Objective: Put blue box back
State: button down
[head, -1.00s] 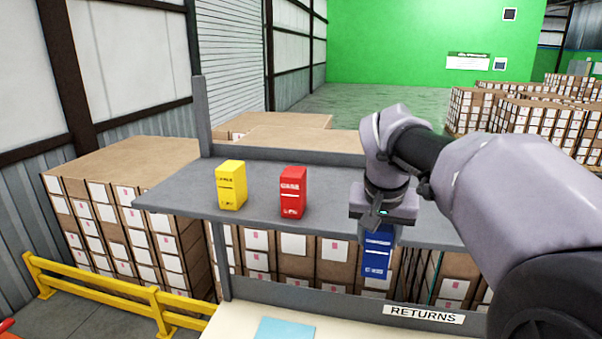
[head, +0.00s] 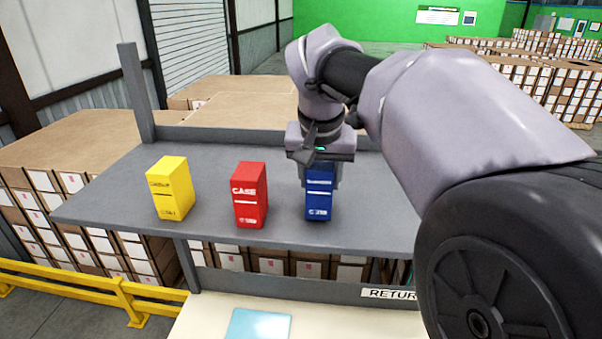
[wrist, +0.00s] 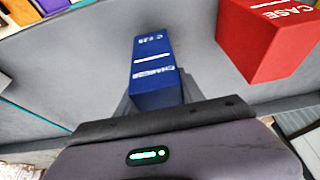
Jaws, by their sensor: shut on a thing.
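The blue box (head: 319,198) is upright at the grey shelf (head: 120,205), to the right of the red box (head: 249,195). Its base appears at or very near the shelf surface; I cannot tell if it touches. My gripper (head: 320,170) is above it, pointing down, shut on its upper part. In the wrist view the blue box (wrist: 154,70) extends out from between the fingers, with the red box (wrist: 268,38) beside it, apart. The yellow box (head: 170,188) stands at the left of the shelf.
A white bench with a light blue sheet (head: 258,324) and a RETURNS label (head: 388,293) lies below the shelf. A raised lip (head: 230,136) runs along the shelf's back. Stacked cartons (head: 60,150) stand behind, and a yellow rail (head: 80,284) is at lower left.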

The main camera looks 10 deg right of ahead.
aim_at(323, 181)
jog(key=s, duration=0.3)
jog(key=shift+a+f, duration=0.15)
jog(key=shift+f, duration=0.25)
jog(key=shift+w+f, duration=0.3)
jog(key=shift+w, duration=0.35)
jog(key=c, duration=0.9)
grip_release()
jog(key=shift+w, duration=0.25)
jog(key=shift+c, duration=0.2)
jog(key=shift+o, duration=1.1)
jog(key=shift+s, duration=0.15)
jog(key=shift+s+r, duration=0.15)
jog(key=shift+s, duration=0.3)
jog(key=shift+w+r, duration=0.25)
jog(key=shift+r, duration=0.05)
jog(key=p+v, duration=0.1)
jog(key=v, duration=1)
jog(key=shift+s+r+p, duration=0.15)
jog(key=shift+s+p, duration=0.05)
jog(key=shift+p, duration=0.2)
